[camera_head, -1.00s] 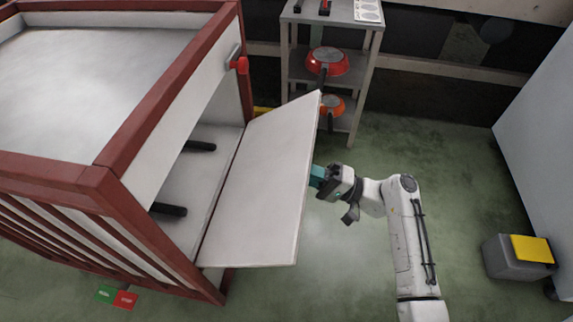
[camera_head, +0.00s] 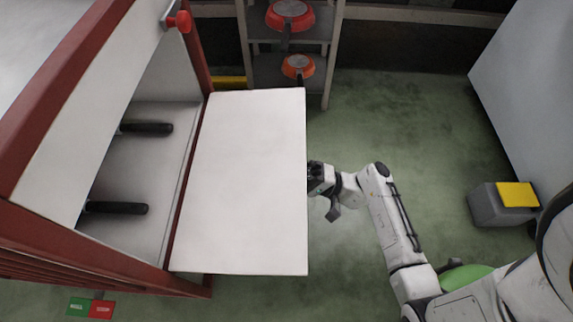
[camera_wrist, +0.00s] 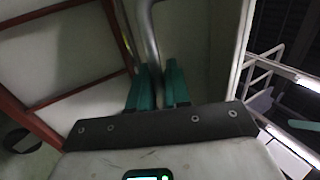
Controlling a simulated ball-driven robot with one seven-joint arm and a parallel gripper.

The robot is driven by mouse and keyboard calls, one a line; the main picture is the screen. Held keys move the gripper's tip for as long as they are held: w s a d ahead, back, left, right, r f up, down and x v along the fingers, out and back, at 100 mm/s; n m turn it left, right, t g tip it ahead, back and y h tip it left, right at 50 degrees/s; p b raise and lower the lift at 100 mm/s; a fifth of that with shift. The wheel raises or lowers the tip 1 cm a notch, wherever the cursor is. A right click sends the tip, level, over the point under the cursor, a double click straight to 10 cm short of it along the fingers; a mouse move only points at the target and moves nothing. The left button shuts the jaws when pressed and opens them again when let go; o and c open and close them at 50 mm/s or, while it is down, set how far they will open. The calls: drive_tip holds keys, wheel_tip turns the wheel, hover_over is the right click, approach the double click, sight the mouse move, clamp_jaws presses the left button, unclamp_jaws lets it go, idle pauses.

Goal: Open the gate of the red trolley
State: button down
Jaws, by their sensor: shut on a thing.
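The red trolley (camera_head: 53,88) stands at the left in the head view, with its side open. Its white gate (camera_head: 240,180) is swung outward and looks about level, joined to the trolley along its left edge. My gripper (camera_head: 314,178) is at the gate's right edge, its fingertips hidden under the panel. In the wrist view, my teal fingers (camera_wrist: 158,88) are shut on the grey bar handle (camera_wrist: 150,40) of the gate. The gate's underside (camera_wrist: 196,45) shows behind the handle.
Two black pan handles (camera_head: 145,128) stick out inside the trolley. A red latch knob (camera_head: 183,21) is at its top corner. A shelf rack (camera_head: 328,60) with red pans (camera_head: 290,15) stands behind. A grey box with a yellow top (camera_head: 516,194) is at right; green floor between is clear.

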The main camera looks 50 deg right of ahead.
drive_tip(key=shift+r, duration=0.1)
drive_tip(key=c, duration=1.3)
unclamp_jaws()
drive_tip(key=shift+s+d, duration=0.1)
drive_tip(key=p+v, duration=0.1)
drive_tip(key=v, duration=0.9)
drive_tip(key=shift+s+d+f, duration=0.1)
drive_tip(key=shift+s+f, duration=0.1)
drive_tip(key=shift+f, duration=0.1)
